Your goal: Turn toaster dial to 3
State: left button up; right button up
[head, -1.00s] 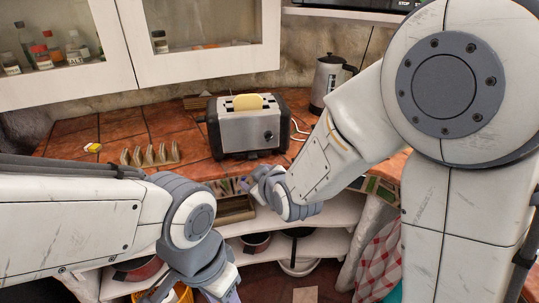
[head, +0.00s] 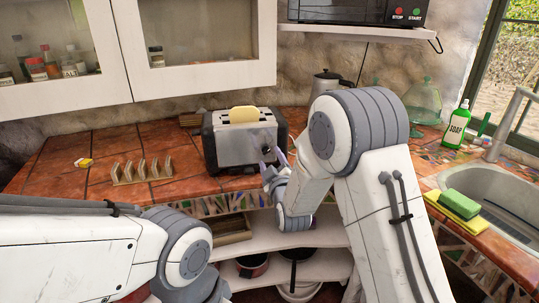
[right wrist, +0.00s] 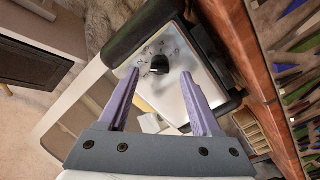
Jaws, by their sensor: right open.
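The toaster (head: 232,150) stands on the tiled counter, silver with black ends, with a slice of bread (head: 244,115) in its top. Its black dial (right wrist: 160,65) shows in the right wrist view, with small markings around it on the silver panel; I cannot read its setting for sure. My right gripper (head: 268,163) is at the toaster's front, by the dial. In the right wrist view its two purple fingers (right wrist: 160,74) are open, with the dial ahead between their tips. I cannot tell whether they touch it. My left forearm shows at lower left, its gripper out of frame.
A toast rack (head: 142,170) and a small yellow item (head: 83,162) lie left of the toaster. A metal kettle (head: 326,84) stands behind my right arm. A sink (head: 490,190), sponge (head: 461,203) and soap bottle (head: 457,124) are at right. Cabinets hang above.

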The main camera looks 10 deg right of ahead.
aim_at(266, 150)
jog(key=shift+w+a, duration=0.1)
jog(key=shift+w, duration=1.15)
grip_shut()
jog(key=m+b, duration=0.4)
jog(key=shift+f, duration=0.25)
jog(key=shift+a+m+b, duration=0.1)
jog(key=shift+m+b, duration=1)
jog(key=shift+m, duration=0.1)
jog(key=shift+r+m+b, duration=0.1)
jog(key=shift+m+b, duration=0.85)
jog(key=shift+m, duration=0.25)
grip_release()
